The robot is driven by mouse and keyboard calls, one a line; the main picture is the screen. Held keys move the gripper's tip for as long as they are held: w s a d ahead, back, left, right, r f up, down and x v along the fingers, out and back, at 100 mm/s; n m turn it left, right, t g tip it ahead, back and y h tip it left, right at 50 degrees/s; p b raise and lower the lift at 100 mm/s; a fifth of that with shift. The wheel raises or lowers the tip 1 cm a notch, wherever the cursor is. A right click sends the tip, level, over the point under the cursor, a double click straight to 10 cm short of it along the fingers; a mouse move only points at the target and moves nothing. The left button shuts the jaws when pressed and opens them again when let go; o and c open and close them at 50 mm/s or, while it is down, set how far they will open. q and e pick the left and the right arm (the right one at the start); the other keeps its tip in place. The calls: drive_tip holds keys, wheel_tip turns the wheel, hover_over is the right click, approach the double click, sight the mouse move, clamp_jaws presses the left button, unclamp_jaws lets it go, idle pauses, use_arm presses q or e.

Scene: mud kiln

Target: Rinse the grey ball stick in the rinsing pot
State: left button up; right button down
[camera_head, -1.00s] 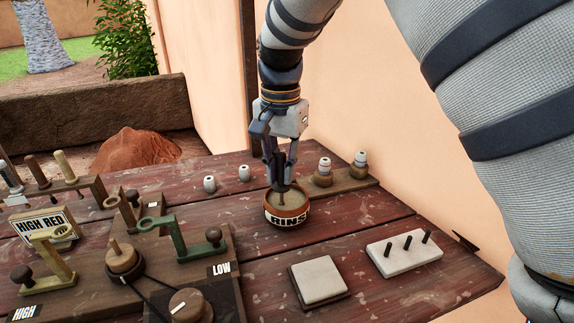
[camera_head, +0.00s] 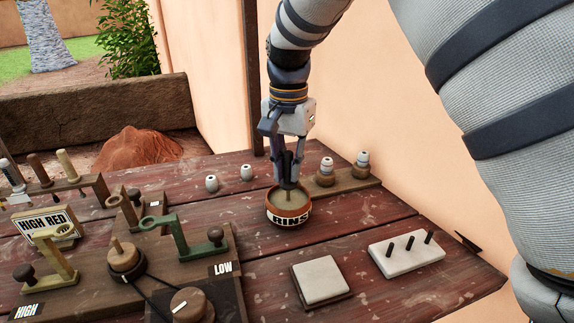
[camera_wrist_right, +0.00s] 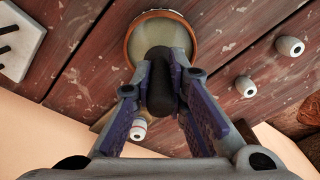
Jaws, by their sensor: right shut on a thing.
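My right gripper (camera_head: 289,181) is shut on the dark handle of the grey ball stick (camera_head: 287,160). It holds the stick upright over the rinsing pot (camera_head: 288,217), a round brown pot marked RINSE with murky liquid inside. The stick's thin lower part reaches down into the pot's opening; its tip is hidden in the liquid. In the right wrist view the dark handle (camera_wrist_right: 160,88) sits between the fingers, with the pot's rim (camera_wrist_right: 128,35) beyond it. My left gripper is not in view.
Two small white beads (camera_head: 247,172) lie left of the pot. A wooden rack (camera_head: 350,181) with white-topped pieces stands right behind it. A white pad (camera_head: 320,279) and a white block (camera_head: 407,253) with three dark pegs lie in front. The LOW station (camera_head: 180,235) is at left.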

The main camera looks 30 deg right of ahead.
idle(0.5)
drive_tip(key=shift+r, duration=3.55)
drive_tip(key=shift+f, duration=0.1)
